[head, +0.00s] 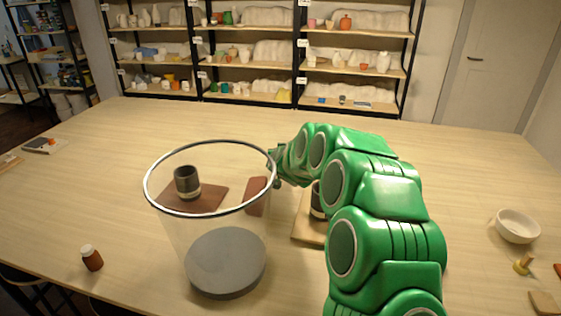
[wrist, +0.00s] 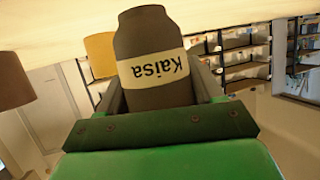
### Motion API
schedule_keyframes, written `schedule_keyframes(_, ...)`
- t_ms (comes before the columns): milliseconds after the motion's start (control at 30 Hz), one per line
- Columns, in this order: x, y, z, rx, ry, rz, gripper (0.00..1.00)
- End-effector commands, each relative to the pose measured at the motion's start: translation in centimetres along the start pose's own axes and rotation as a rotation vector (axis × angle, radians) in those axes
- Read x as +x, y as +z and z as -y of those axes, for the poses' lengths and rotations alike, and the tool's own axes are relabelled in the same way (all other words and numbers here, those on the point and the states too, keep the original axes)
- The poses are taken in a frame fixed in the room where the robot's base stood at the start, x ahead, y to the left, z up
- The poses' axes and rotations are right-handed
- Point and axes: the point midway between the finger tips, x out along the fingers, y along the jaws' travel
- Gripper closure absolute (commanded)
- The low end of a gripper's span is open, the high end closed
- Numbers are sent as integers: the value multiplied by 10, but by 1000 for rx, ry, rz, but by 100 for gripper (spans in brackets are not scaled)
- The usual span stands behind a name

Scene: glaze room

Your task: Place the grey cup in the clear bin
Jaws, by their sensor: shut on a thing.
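In the wrist view a dark grey cup (wrist: 155,38) with a cream band reading "Kaisa" is between the fingers of my gripper (wrist: 157,88), which is shut on it. The wrist picture is upside down. In the head view my gripper is mostly hidden by the green arm, and the held cup cannot be made out. The clear bin (head: 177,245), with a pale rim and grey bottom, stands left of my arm. A similar dark cup (head: 187,182) on a brown tile shows through its wall. Another dark cup (head: 317,200) is partly hidden by my arm.
A wooden board (head: 306,230) lies under that partly hidden cup. A reddish-brown block (head: 257,196) is behind the bin's right side. A small brown jar (head: 91,258) stands at front left, a white bowl (head: 517,226) at right. The wrist view shows a yellow object (wrist: 101,55).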

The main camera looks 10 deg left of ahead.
Motion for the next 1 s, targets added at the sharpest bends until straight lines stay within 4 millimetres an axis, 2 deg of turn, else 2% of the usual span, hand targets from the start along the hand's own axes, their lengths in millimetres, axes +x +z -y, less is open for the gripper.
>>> schedule_keyframes(100,6,14,0,1,0,1,75)
schedule_keyframes(233,10,24,-1,2,1,1,75)
schedule_keyframes(667,12,28,-1,0,1,1,75)
schedule_keyframes(700,12,28,-1,0,0,1,30)
schedule_keyframes(833,11,28,-1,1,0,1,10)
schedule_keyframes(1000,11,28,-1,1,1,1,9)
